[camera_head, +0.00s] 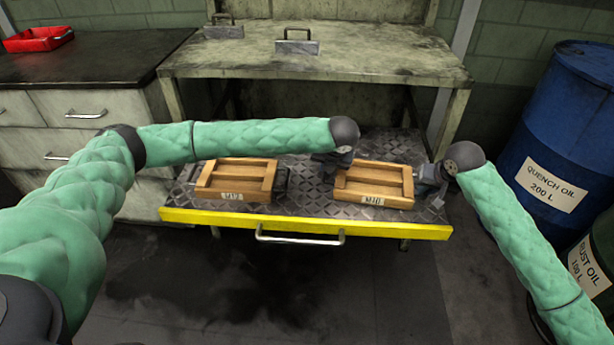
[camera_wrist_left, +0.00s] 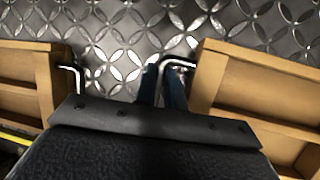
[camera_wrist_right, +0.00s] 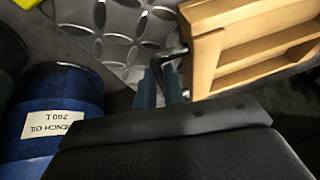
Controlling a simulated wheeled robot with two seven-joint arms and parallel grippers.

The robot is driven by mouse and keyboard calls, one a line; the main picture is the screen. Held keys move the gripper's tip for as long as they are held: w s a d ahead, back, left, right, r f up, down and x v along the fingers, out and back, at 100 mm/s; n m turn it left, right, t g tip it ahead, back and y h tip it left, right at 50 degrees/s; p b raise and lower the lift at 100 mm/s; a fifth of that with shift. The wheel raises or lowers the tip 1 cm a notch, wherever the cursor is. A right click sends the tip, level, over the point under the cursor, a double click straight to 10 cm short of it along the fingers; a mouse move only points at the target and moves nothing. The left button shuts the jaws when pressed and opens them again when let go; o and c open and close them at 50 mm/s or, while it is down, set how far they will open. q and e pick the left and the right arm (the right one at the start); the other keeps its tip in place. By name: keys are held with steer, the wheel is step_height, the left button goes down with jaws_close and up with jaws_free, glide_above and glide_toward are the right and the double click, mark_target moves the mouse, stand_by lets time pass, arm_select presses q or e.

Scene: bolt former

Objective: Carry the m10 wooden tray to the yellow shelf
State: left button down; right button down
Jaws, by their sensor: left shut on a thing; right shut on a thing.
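The m10 wooden tray (camera_head: 374,201) is a two-compartment tray with an M10 label on its front. It is over the right half of the patterned metal shelf with a yellow front edge (camera_head: 305,223), level. I cannot tell whether it rests on the plate or is just above it. My left gripper (camera_head: 334,163) is shut on the tray's left handle (camera_wrist_left: 178,64). My right gripper (camera_head: 428,186) is shut on its right handle (camera_wrist_right: 170,55). The tray also shows in the left wrist view (camera_wrist_left: 262,72) and the right wrist view (camera_wrist_right: 232,50).
An M12 wooden tray (camera_head: 236,181) sits on the shelf's left half, with a gap between the trays. A worn bench (camera_head: 330,62) stands above and behind. A blue quench oil drum (camera_head: 560,130) is to the right, drawers (camera_head: 80,107) to the left. The shelf front has a handle (camera_head: 299,239).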

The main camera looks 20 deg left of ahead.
arm_select(q)
steer(key=shift+f, duration=0.3)
arm_select(e)
steer(key=shift+d+f, duration=0.1)
steer(key=shift+f, duration=0.25)
arm_select(q)
steer(key=c, duration=1.9)
jaws_free()
arm_select(e)
steer(key=c, duration=1.9)
jaws_free()
steer(key=shift+c, duration=0.2)
arm_select(q)
steer(key=o, duration=0.4)
arm_select(e)
steer(key=o, duration=0.4)
steer(key=shift+o, duration=0.2)
steer(key=shift+r, duration=0.1)
arm_select(q)
steer(key=v, duration=1.2)
arm_select(e)
steer(key=v, duration=1.2)
steer(key=shift+w, duration=0.1)
